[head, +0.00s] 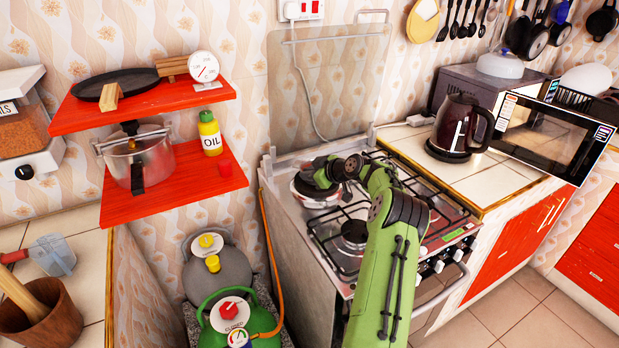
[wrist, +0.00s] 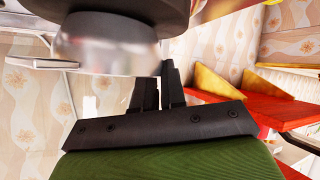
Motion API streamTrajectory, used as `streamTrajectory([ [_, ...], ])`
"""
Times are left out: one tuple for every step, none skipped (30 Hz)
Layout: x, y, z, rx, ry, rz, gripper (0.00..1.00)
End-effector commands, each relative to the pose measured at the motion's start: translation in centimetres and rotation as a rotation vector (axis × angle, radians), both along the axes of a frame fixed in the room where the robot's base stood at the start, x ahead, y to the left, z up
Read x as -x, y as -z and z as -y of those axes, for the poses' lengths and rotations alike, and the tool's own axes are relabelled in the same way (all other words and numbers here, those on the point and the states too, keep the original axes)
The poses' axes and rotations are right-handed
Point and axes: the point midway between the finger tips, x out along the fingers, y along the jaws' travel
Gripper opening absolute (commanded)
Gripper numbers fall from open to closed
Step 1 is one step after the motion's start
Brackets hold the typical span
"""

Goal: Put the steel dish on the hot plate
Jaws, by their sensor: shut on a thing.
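The steel dish (wrist: 105,50) shows in the wrist view as a blurred, shiny curved wall under a dark round part. In the head view, it (head: 317,196) is a small silver round shape at the back left of the stove top. My gripper (head: 326,175) is at the dish's right side. Its dark fingers (wrist: 158,88) are against the dish's edge in the wrist view, shut on it. The hot plate is not clearly seen; the dish and my arm cover that corner of the stove. I cannot tell whether the dish touches the surface below it.
The gas stove (head: 300,228) has black grates and a raised glass lid (head: 330,85) behind. A kettle (head: 460,127) stands on the right counter. Red shelves (head: 170,193) on the left hold a pressure cooker (head: 140,158) and an oil bottle (head: 210,133). Gas cylinders (head: 218,270) stand left of the stove.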

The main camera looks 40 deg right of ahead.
Motion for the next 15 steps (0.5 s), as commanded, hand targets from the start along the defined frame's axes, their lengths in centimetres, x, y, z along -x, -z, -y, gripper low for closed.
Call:
streamTrajectory([
  [-0.02,0.32,0.01,0.003,0.0,0.003,0.0],
  [-0.03,0.3,0.02,0.003,0.0,0.003,0.0],
  [-0.02,0.21,0.02,0.004,-0.001,0.003,0.0],
  [-0.02,0.19,0.03,0.003,0.0,0.003,0.0],
  [-0.02,0.19,0.03,0.003,0.0,0.003,0.0],
  [-0.01,0.18,0.02,0.003,0.0,0.003,0.0],
  [-0.02,0.23,0.03,0.003,0.0,0.003,0.0],
  [-0.02,0.34,0.02,0.003,0.0,0.003,0.0],
  [0.0,0.32,0.02,0.002,0.0,0.001,0.17],
  [0.0,0.3,0.02,0.002,0.0,0.001,0.21],
  [0.01,0.29,0.02,0.002,0.0,0.001,0.26],
  [0.0,0.28,0.02,0.002,0.0,0.001,0.32],
  [-0.01,0.27,0.02,0.002,0.0,0.001,0.37],
  [-0.01,0.26,0.02,0.002,0.0,0.001,0.37],
  [-0.01,0.26,0.02,0.002,0.0,0.001,0.37],
])
